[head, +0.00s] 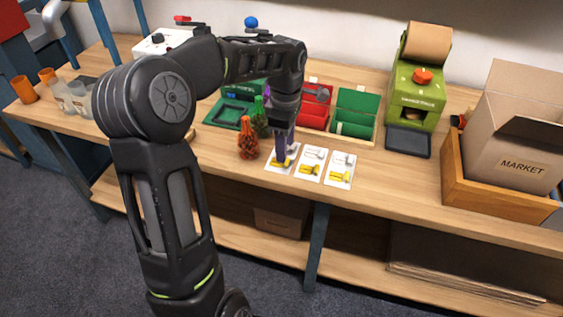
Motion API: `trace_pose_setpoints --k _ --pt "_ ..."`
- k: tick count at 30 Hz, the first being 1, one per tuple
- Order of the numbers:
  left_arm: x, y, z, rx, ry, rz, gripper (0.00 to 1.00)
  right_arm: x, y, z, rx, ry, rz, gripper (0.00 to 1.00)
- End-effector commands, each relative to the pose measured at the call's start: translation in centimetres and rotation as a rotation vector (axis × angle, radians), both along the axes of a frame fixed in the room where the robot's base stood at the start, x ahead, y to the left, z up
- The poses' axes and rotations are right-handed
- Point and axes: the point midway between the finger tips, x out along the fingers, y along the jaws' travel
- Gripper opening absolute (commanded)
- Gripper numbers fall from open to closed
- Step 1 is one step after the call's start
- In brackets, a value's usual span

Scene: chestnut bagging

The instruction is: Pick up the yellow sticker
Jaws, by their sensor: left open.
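Three white cards lie side by side on the wooden table, each with a yellow sticker on it. The left yellow sticker (281,162) is right below my left gripper (283,155). The middle yellow sticker (309,170) and the right yellow sticker (339,177) lie uncovered to the right. My left gripper points down and is open; its fingertips are at the left card, and I cannot tell whether they touch it. The fingers hide part of that card. My right gripper is not in view.
Behind are a red tray (314,115) and a green tray (355,118). A green machine (418,90) and a MARKET box (513,150) stand right. The table before the box is clear.

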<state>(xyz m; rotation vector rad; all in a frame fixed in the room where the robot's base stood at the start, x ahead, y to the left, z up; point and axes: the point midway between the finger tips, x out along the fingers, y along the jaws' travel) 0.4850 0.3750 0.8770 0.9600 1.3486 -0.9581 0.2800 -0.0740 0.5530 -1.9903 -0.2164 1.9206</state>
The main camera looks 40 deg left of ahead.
Motion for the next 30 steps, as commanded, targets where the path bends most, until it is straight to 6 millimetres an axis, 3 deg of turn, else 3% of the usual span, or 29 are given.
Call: trace_pose_setpoints --k 9,28,30 --pt "-0.2 0.2 -4.2 -0.002 0.003 0.002 0.49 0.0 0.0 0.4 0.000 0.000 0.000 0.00" --pt "-0.2 0.2 -4.3 0.000 0.001 0.001 0.49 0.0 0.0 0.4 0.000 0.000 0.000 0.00" --pt "-0.2 0.2 -4.3 0.000 0.001 0.001 0.43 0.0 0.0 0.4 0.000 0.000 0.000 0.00"
